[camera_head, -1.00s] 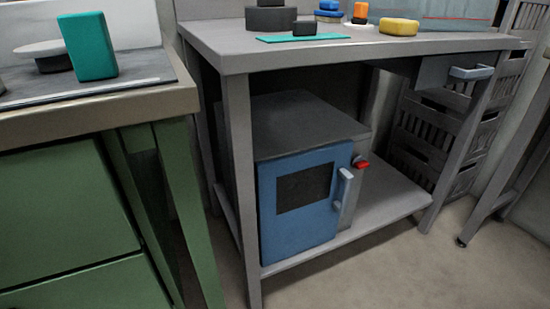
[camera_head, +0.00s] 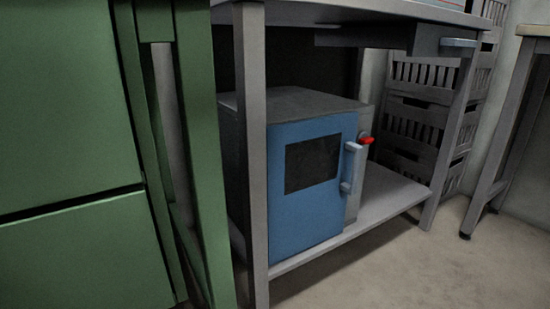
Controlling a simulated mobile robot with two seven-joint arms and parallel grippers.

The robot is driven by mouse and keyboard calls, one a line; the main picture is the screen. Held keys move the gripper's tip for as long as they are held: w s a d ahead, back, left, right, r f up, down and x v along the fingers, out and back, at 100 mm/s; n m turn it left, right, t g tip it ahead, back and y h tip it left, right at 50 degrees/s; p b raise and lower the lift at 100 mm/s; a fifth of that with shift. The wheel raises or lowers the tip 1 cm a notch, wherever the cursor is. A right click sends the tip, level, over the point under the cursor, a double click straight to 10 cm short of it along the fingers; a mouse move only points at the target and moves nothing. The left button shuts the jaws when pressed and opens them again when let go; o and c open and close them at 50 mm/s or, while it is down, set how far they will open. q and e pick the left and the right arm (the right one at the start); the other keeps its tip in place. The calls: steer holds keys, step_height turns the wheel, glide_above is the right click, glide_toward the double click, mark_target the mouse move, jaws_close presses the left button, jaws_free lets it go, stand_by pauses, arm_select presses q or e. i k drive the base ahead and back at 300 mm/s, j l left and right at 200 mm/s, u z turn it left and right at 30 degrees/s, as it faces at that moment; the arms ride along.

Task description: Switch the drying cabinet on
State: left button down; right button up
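The drying cabinet (camera_head: 300,205) stands on the lower shelf of a grey table. It has a grey body and a blue door, which is shut, with a dark window (camera_head: 312,163) and a pale upright handle (camera_head: 351,167). A small red switch or knob (camera_head: 366,140) sticks out at the right of its front, beside the handle. I cannot tell its setting. Neither of my grippers is in view.
The grey table's front leg (camera_head: 252,150) stands left of the cabinet. A green cabinet (camera_head: 70,120) fills the left. Stacked grey crates (camera_head: 420,115) stand behind at right. Another table's leg (camera_head: 500,150) is at far right. The floor (camera_head: 400,265) in front is clear.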

mark_target(362, 139)
steer(key=i+l+u, duration=0.15)
steer(key=l, duration=0.2)
steer(key=i+l+u, duration=0.3)
steer(key=l, duration=0.4)
steer(key=i+l+u, duration=0.15)
steer(key=l, duration=0.25)
steer(key=i+l+u, duration=0.2)
steer(key=l, duration=0.25)
steer(key=i+l+u, duration=0.15)
steer(key=l, duration=0.25)
steer(key=k, duration=0.05)
